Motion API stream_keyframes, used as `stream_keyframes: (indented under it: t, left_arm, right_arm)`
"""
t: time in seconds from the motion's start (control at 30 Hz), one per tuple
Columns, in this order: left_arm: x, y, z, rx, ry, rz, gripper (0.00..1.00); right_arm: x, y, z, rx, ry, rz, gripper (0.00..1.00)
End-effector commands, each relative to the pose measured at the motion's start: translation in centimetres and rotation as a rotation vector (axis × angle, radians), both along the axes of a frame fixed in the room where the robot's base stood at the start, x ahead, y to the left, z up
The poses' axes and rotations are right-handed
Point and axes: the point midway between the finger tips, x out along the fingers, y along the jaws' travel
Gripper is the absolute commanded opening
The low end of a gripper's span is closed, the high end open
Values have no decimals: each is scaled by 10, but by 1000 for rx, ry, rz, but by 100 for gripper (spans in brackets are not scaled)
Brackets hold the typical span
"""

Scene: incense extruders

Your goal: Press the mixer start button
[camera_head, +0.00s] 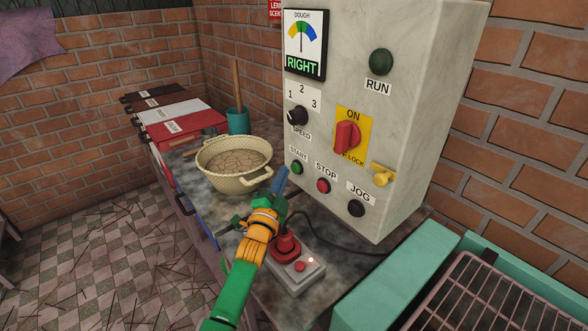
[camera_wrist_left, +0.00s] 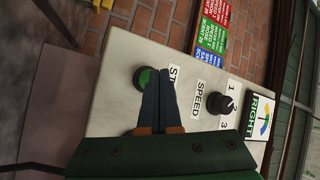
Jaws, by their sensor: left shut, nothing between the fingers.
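The green start button (camera_head: 297,167) sits at the lower left of the grey control panel, under a START label. It also shows in the left wrist view (camera_wrist_left: 142,77), partly covered by the fingers. My left gripper (camera_head: 281,176) is shut and empty, its blue fingers pointing up toward the button from just left of it. In the left wrist view the fingertips (camera_wrist_left: 160,72) overlap the button's edge and the START label. I cannot tell whether they touch. The green RUN lamp (camera_head: 381,62) looks dark. My right gripper is not in view.
A red stop button (camera_head: 323,185) and black jog button (camera_head: 356,208) sit right of start. A speed knob (camera_head: 298,115) and red switch (camera_head: 347,136) are above.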

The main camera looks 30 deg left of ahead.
Motion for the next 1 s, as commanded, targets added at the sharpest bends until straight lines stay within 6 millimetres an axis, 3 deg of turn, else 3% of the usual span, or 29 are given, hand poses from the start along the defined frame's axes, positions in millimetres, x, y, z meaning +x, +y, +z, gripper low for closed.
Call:
stream_keyframes:
  t: [1.0]
  left_arm:
    - [12,-5,0,0,0,0,0]
  right_arm:
    - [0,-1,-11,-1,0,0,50]
